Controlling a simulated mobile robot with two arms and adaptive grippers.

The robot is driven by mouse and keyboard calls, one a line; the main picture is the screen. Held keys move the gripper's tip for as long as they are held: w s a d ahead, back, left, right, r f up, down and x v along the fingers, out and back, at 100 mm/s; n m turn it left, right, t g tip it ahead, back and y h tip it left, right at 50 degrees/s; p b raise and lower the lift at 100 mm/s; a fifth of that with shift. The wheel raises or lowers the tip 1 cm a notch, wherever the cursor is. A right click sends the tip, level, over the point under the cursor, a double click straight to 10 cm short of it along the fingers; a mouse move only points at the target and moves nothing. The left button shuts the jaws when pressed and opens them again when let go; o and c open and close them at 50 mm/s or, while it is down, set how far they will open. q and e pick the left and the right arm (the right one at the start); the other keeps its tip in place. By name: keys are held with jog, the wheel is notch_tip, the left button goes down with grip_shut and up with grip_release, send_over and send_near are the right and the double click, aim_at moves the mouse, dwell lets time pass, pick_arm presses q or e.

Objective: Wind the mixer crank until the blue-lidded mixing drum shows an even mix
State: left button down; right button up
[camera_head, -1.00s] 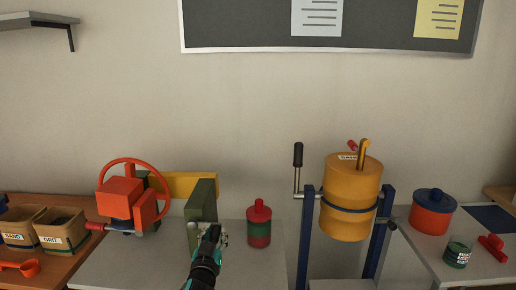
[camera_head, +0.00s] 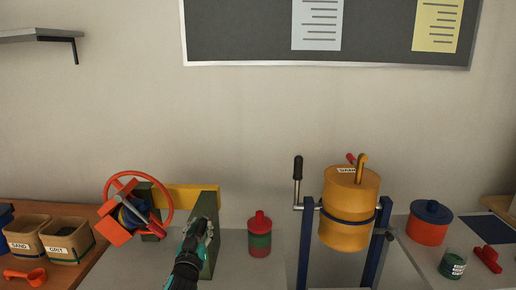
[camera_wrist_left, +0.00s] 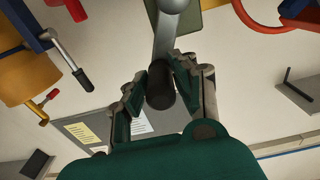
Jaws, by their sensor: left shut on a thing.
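The mixer at the left has a red ring (camera_head: 109,188) with red cross plates and an olive and yellow frame (camera_head: 193,192). Inside the ring is a blue round part (camera_head: 129,214), probably the mixing drum's lid, tilted and partly covered by the plates. The mix is not visible. My left gripper (camera_head: 207,232) is in front of the olive upright. The left wrist view shows it shut on the dark crank handle (camera_wrist_left: 160,90), at the end of a grey crank arm (camera_wrist_left: 168,35). My right gripper is not in view.
A yellow drum (camera_head: 347,232) hangs in a blue stand with its own black-handled crank (camera_head: 298,170). A red-lidded jar (camera_head: 260,240) stands between. Another blue-lidded red drum (camera_head: 428,230) is at the right. Sand and grit boxes (camera_head: 65,255) are at the left.

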pick_arm(q)
jog(key=shift+g, duration=0.3)
jog(key=a+f, duration=0.1)
jog(key=a, duration=0.1)
jog(key=a+f+p, duration=0.1)
jog(key=a, duration=0.1)
jog(key=shift+f, duration=0.15)
jog(key=c, duration=2)
grip_release()
jog(key=shift+d+r, duration=0.2)
jog(key=shift+d, duration=0.1)
jog(key=shift+o, duration=1.3)
jog(key=shift+d+r, duration=0.1)
jog(key=shift+d, duration=0.05)
jog(key=o, duration=0.5)
jog(key=shift+o, duration=0.2)
jog(key=s+p, duration=0.4)
jog(key=s, duration=0.3)
